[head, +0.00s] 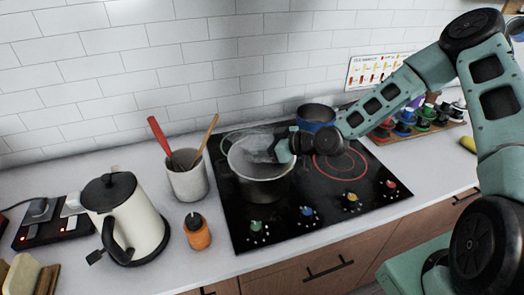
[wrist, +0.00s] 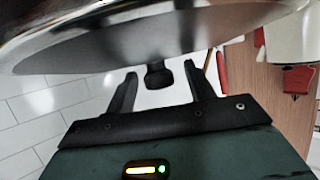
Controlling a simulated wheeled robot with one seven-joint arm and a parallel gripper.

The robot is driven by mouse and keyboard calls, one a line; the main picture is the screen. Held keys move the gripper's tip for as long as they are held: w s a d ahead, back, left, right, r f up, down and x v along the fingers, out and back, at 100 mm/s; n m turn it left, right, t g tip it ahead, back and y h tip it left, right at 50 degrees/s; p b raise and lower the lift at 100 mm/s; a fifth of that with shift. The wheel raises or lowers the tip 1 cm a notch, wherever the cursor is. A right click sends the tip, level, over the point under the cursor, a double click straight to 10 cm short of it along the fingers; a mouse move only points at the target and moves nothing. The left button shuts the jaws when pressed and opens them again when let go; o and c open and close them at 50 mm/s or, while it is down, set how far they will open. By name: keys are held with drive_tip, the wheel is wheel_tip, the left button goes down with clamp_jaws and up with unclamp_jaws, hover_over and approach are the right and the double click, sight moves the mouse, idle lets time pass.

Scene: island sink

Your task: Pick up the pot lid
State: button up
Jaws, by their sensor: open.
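The pot lid (head: 258,146) is a see-through disc with a metal rim, on the grey pot (head: 262,190) on the cooktop. In the wrist view the lid (wrist: 90,50) fills the top, with its black knob (wrist: 158,76) pointing toward my gripper. My gripper (wrist: 160,78) is open, with one finger on each side of the knob. The knob lies between the fingertips with visible gaps on both sides. In the head view my gripper (head: 281,149) is over the right part of the lid and hides its knob.
A blue pot (head: 316,113) stands close behind my gripper. Left of the cooktop (head: 330,200) are a utensil crock (head: 188,184), an orange jar (head: 197,234) and a kettle (head: 133,218). A rack of coloured cups (head: 420,118) stands at the right. The cooktop's right front is clear.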

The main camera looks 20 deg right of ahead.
clamp_jaws()
drive_tip(key=shift+r, duration=0.15)
